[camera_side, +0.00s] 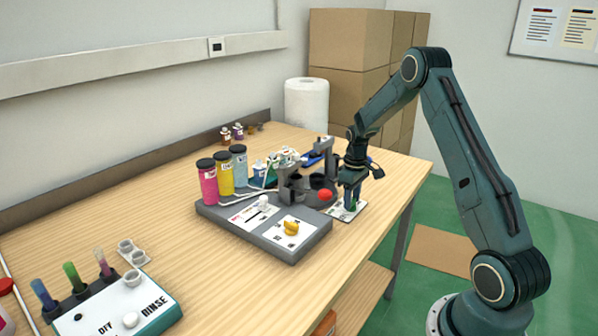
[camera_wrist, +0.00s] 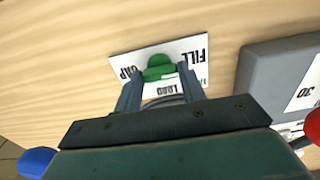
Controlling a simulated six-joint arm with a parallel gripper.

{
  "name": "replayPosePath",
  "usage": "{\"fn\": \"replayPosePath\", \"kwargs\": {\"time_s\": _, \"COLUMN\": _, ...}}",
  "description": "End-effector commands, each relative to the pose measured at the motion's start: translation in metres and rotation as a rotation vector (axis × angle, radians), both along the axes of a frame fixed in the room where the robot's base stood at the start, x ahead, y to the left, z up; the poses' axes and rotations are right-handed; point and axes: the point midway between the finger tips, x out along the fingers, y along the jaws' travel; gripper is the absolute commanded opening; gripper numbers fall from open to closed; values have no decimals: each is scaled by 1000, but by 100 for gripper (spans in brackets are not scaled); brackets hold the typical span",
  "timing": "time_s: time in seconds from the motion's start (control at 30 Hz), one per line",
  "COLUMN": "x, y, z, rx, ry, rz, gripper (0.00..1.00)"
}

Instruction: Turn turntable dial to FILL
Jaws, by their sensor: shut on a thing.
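The turntable dial is a green knob (camera_wrist: 160,66) on a white plate (camera_wrist: 197,50) marked FILL, CAP and LOAD. In the wrist view, FILL is at the right, CAP at the left and LOAD near my gripper. My gripper (camera_wrist: 159,73) has one finger on each side of the knob and is shut on it. In the side view my gripper (camera_side: 350,200) points down over the plate (camera_side: 339,214) by the table's right edge, and mostly hides the knob. I cannot tell which label the knob points to.
A rinse station (camera_side: 118,307) is at the front left. Open wood lies between them.

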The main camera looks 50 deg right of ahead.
Motion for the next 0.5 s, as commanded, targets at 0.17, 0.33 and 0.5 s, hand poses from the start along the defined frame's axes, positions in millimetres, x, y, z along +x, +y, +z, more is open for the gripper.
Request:
{"fn": "replayPosePath", "kwargs": {"time_s": 0.17, "x": 1, "y": 0, "z": 2, "rx": -1, "ry": -2, "rz": 33, "gripper": 17}}
{"fn": "replayPosePath", "kwargs": {"time_s": 0.33, "x": 1, "y": 0, "z": 2, "rx": -1, "ry": -3, "rz": 38, "gripper": 17}}
{"fn": "replayPosePath", "kwargs": {"time_s": 0.5, "x": 1, "y": 0, "z": 2, "rx": -2, "ry": -3, "rz": 38, "gripper": 17}}
